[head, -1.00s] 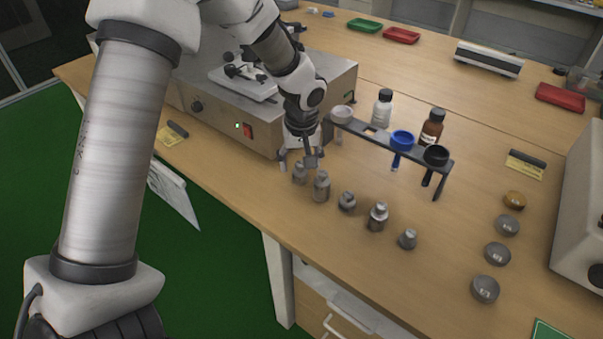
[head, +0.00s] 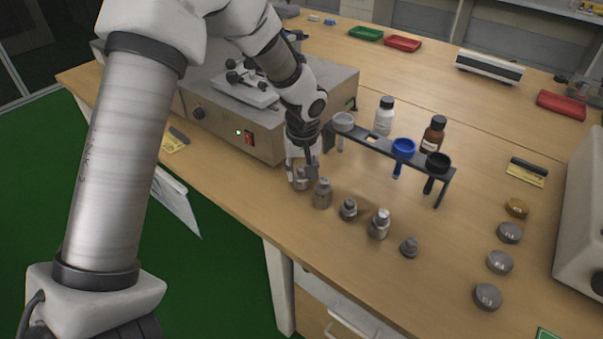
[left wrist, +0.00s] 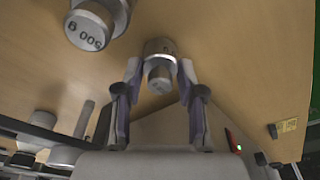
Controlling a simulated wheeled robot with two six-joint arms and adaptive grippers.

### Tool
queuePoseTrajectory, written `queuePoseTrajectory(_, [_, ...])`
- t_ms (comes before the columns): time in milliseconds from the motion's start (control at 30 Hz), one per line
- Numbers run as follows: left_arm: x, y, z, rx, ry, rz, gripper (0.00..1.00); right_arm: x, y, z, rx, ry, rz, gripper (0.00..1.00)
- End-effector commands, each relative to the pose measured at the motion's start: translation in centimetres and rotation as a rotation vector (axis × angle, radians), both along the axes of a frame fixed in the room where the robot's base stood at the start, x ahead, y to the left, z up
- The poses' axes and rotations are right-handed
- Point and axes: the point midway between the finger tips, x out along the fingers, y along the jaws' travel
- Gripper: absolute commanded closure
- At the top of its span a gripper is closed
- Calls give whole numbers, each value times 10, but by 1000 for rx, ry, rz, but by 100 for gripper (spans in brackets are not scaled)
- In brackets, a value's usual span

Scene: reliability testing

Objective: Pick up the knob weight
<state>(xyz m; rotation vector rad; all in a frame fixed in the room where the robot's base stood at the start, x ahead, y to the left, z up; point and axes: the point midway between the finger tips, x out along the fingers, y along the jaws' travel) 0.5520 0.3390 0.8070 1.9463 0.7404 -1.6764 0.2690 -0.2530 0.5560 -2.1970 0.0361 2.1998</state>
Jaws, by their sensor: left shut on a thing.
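Several grey metal knob weights stand in a row on the wooden bench. My left gripper (head: 302,175) is at the leftmost knob weight (head: 301,184), its fingers on either side of the knob. In the left wrist view the left gripper (left wrist: 159,85) is shut on this knob weight (left wrist: 160,47), with its knob between the two fingertips. It appears to stand upright on the bench. A second knob weight (head: 322,193) stands close to its right; in the left wrist view it (left wrist: 97,22) is marked 500 g. My right gripper is not in view.
A rack (head: 385,148) with coloured rings and two bottles stand behind the row. A grey machine with a red switch (head: 249,138) is close to the left. Flat round weights (head: 499,262) lie at the right. The bench front between is clear.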

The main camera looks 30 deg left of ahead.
Motion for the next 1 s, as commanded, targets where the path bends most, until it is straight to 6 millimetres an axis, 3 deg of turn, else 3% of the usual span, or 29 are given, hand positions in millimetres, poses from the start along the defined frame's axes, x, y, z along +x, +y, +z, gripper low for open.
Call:
queuePoseTrajectory(200, [1, 0, 30, 0, -2, 1, 100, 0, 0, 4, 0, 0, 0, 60])
queuePoseTrajectory(367, [-33, -9, 29, 0, 0, -2, 100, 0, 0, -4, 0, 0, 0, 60])
queuePoseTrajectory(700, [-128, -34, 38, 1, -1, -2, 100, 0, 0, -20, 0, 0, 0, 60])
queuePoseTrajectory(833, [-148, -40, 41, 1, 0, 0, 100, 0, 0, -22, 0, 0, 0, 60])
queuePoseTrajectory(1000, [-155, -42, 42, 0, 0, 0, 100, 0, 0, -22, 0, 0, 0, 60])
